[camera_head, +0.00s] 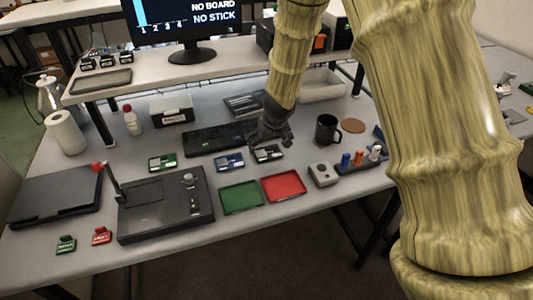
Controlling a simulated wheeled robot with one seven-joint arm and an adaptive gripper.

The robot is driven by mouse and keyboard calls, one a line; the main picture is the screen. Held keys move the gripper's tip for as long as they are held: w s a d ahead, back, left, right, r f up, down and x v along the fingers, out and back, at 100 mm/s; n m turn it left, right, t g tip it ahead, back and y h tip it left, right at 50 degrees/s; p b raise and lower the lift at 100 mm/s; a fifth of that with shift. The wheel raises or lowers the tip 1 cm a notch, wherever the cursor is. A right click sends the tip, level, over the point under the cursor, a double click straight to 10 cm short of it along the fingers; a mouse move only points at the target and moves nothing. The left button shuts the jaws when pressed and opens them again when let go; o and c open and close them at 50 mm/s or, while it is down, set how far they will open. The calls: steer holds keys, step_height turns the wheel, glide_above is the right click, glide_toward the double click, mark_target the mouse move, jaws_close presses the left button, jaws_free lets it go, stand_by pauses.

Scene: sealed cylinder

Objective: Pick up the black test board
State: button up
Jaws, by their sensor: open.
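The black test board (267,154) lies on the workbench, at the right end of a row with a green board (162,161) and a blue board (229,162). It is small and flat with a pale panel on top. My gripper (270,140) is dark and points down just above and behind the black board in the picture. It is open, and its jaws look small and partly merged with the dark background. I cannot tell whether they touch the board.
A keyboard (213,139) lies behind the boards. A black fixture (166,206), a green tray (241,197) and a red tray (284,185) are in front. A black mug (327,130) and a grey box (322,174) stand to the right. A monitor (190,18) reads "NO BOARD NO STICK".

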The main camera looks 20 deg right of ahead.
mark_target(267, 152)
steer(key=shift+s+d+x, duration=0.1)
steer(key=shift+x, duration=0.65)
steer(key=shift+s+d+x, duration=0.15)
steer(key=shift+x, duration=1.7)
steer(key=c, duration=0.8)
